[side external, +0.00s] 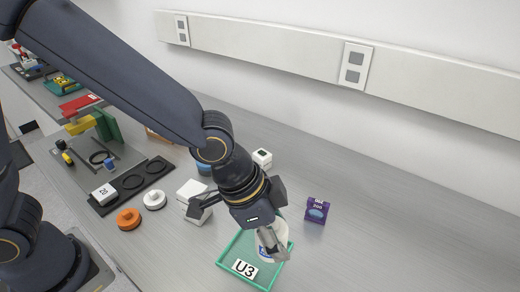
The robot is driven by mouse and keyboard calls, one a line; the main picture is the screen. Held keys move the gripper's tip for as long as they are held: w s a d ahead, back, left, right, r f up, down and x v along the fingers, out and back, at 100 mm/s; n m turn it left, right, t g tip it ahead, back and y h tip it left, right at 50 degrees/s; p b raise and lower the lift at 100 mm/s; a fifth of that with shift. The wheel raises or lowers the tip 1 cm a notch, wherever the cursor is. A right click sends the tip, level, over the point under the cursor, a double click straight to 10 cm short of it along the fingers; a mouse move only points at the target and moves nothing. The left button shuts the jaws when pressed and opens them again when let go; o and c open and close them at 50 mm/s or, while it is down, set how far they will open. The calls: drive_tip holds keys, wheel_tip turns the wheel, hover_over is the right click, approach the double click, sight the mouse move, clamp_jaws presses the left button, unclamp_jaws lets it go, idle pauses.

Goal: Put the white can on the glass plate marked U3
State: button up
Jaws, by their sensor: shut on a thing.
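The white can (280,231) has a blue mark and is partly hidden behind my gripper. My gripper (268,245) points down and is shut on the can. The can shows over the right part of the plate marked U3 (226,258), which has a green rim and a white U3 label at its front. I cannot tell whether the can touches the plate or hangs just above it.
A purple box (317,210) stands right of the plate. White boxes (192,190) stand behind it on the left. An orange disc (128,219), a white disc (154,199) and a black holder with round openings (131,182) lie further left. The bench at right is clear.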

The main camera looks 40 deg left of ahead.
drive_tip(key=shift+n, duration=0.7)
drive_tip(key=a+f, duration=0.1)
drive_tip(key=f, duration=0.2)
drive_tip(key=w+a+f, duration=0.1)
drive_tip(key=a+f, duration=0.1)
drive_tip(key=w+a+f, duration=0.1)
drive_tip(key=a+f, duration=0.1)
drive_tip(key=f, duration=0.1)
drive_tip(key=shift+f, duration=0.35)
drive_tip(key=o, duration=1.2)
drive_tip(key=shift+f, duration=0.1)
drive_tip(key=shift+o, duration=0.2)
drive_tip(key=v, duration=1.2)
drive_tip(key=s+a+r+n+t+y, duration=0.1)
drive_tip(key=s+a+r+n, duration=0.1)
drive_tip(key=a, duration=0.4)
drive_tip(key=s+a+r+n+t+y, duration=0.1)
drive_tip(key=s+a+r+n, duration=0.2)
drive_tip(key=a, duration=0.4)
drive_tip(key=s+a+r+n+y, duration=0.1)
drive_tip(key=s+a+r+n, duration=0.1)
drive_tip(key=a+r+n, duration=0.2)
drive_tip(key=a, duration=0.2)
drive_tip(key=shift+s+a+r+t+y, duration=0.25)
drive_tip(key=shift+a+r+t+y, duration=0.05)
drive_tip(key=shift+r+t, duration=0.1)
